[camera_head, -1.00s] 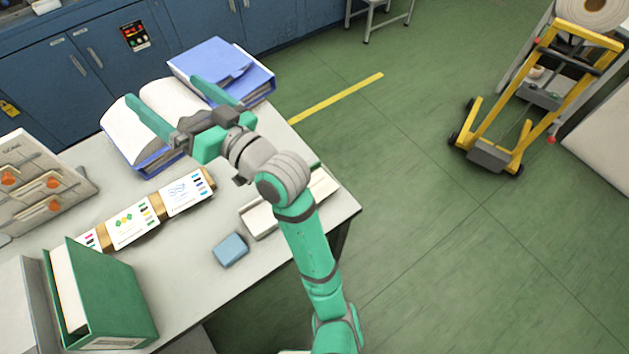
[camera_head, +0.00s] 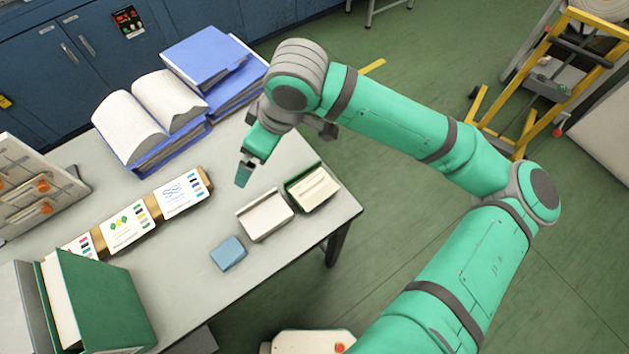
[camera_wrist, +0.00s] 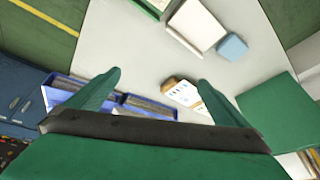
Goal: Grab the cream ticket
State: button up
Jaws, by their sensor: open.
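A green holder (camera_head: 291,190) stands near the table's right edge in the head view. A cream card-like piece (camera_head: 314,187) lies in it; I cannot tell whether this is one ticket or several. In the wrist view, part of the green holder (camera_wrist: 146,8) shows at the top edge. My gripper (camera_head: 244,174) hangs above the table, left of the holder and apart from it, fingers pointing down. In the wrist view, my gripper (camera_wrist: 159,76) is open, with nothing between its fingers.
A whitish tray (camera_head: 265,215) and a blue block (camera_head: 228,253) sit beside the holder. Printed cards (camera_head: 182,194) lie on a wooden strip to the left. An open binder (camera_head: 134,133) is behind, and a green box file (camera_head: 100,300) stands at front left.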

jog(key=s+d+f+g+h, duration=0.1)
jog(key=d+h, duration=0.3)
jog(key=d, duration=0.6)
send_over(315, 189)
jog(key=shift+m, duration=0.3)
jog(key=f, duration=0.5)
jog(key=shift+a+f, duration=0.25)
jog(key=shift+f, duration=0.15)
jog(key=shift+d+f, duration=0.2)
jog(key=shift+f, duration=2.35)
jog(key=c, duration=1.5)
jog(key=shift+o, duration=0.2)
